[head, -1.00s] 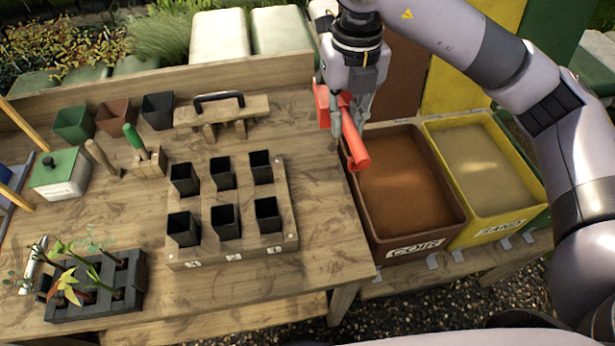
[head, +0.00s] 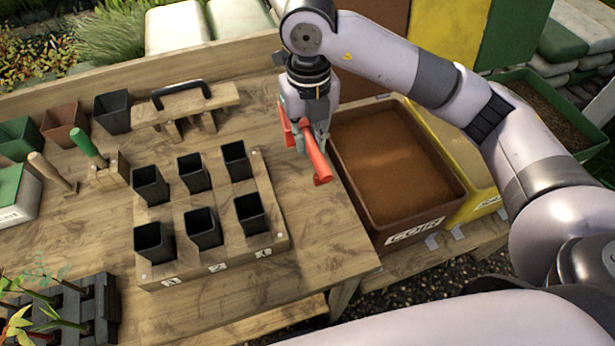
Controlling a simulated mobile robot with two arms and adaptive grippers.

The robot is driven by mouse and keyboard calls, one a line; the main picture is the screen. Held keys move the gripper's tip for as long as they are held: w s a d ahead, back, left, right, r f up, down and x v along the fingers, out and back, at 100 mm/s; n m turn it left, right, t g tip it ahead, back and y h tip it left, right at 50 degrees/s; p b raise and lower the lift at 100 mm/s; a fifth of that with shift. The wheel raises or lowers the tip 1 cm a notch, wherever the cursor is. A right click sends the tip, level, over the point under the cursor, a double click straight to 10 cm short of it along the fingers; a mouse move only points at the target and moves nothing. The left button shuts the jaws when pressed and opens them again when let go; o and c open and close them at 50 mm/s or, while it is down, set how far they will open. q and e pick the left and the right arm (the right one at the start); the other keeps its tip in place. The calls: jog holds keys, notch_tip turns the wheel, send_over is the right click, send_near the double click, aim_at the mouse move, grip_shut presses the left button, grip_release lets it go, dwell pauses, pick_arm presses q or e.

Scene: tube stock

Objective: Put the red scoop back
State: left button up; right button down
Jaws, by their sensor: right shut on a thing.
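The red scoop (head: 317,165) is over the right part of the wooden bench, close to the edge beside the coir bin. My right gripper (head: 308,135) is shut on it. The scoop's tube-like part points down and toward the front, and its other red part shows left of the fingers. I cannot tell whether the scoop touches the bench top. The fingers partly hide the scoop. My left gripper is not in view.
The brown coir bin (head: 468,198) and a yellow bin (head: 478,207) stand right of the bench (head: 320,235). A wooden rack (head: 282,205) with several black pots is left of the scoop. A handled wooden tool (head: 228,95) lies behind it. Bare bench lies in front.

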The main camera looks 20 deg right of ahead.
jog(key=p, duration=0.2)
send_near(309, 190)
notch_tip(309, 190, down, 5)
jog(key=shift+f, duration=0.45)
jog(key=shift+f, duration=0.15)
jog(key=c, duration=1.5)
grip_release()
jog(key=shift+c, duration=0.2)
